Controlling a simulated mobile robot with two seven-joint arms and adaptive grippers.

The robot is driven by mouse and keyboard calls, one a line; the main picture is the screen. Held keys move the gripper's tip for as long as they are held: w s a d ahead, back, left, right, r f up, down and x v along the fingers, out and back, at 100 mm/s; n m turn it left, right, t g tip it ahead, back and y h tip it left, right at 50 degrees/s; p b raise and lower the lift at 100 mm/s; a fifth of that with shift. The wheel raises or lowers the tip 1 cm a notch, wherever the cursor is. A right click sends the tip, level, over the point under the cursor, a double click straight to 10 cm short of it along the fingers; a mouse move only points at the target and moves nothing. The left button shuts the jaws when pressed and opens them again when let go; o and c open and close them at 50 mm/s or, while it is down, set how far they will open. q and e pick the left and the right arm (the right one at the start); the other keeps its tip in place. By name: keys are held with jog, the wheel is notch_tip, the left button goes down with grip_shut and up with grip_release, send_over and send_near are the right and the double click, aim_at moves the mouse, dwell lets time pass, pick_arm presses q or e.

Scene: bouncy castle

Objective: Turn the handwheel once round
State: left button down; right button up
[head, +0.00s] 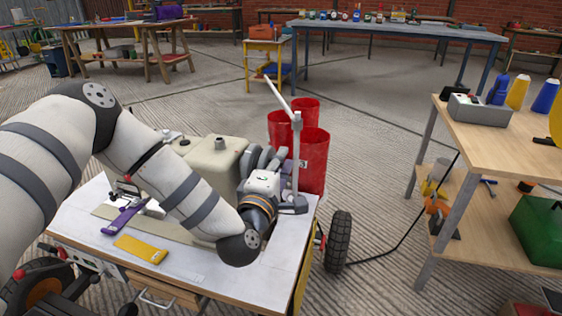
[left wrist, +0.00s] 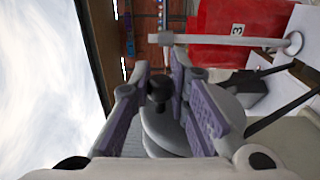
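A beige machine (head: 212,158) sits on the cart top in the head view. A grey wheel (head: 250,158) shows at its right side, largely hidden behind my left gripper. In the left wrist view the grey handwheel (left wrist: 163,132) lies between and beyond the fingers, with a dark round knob (left wrist: 158,90) near the fingertips. My left gripper (head: 281,160) is at the wheel. In the left wrist view its purple-padded fingers (left wrist: 159,78) stand apart on either side of the knob, with small gaps visible; contact is not clear. My right gripper is out of view.
A pale post with a slanted arm (head: 296,150) stands close beside my left gripper. Red bins (head: 314,158) stand just behind the cart (head: 75,222). A yellow piece (head: 141,249) and a purple piece (head: 122,220) lie at its front. A wooden workbench (head: 510,140) is at right.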

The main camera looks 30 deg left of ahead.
pick_arm(q)
jog(key=shift+r+p, duration=0.2)
jog(key=shift+p, duration=0.15)
jog(key=g+p, duration=0.2)
jog(key=p, duration=0.1)
jog(key=w+g+h+p, duration=0.1)
jog(key=p, duration=0.2)
jog(key=shift+a+f+g, duration=0.1)
jog(key=shift+a+g, duration=0.05)
jog(key=shift+g, duration=0.25)
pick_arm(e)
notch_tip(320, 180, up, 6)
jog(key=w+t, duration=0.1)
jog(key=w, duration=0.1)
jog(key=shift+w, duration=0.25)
pick_arm(q)
jog(key=c, duration=1.5)
grip_release()
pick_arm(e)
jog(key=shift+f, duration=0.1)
pick_arm(q)
jog(key=v, duration=1.2)
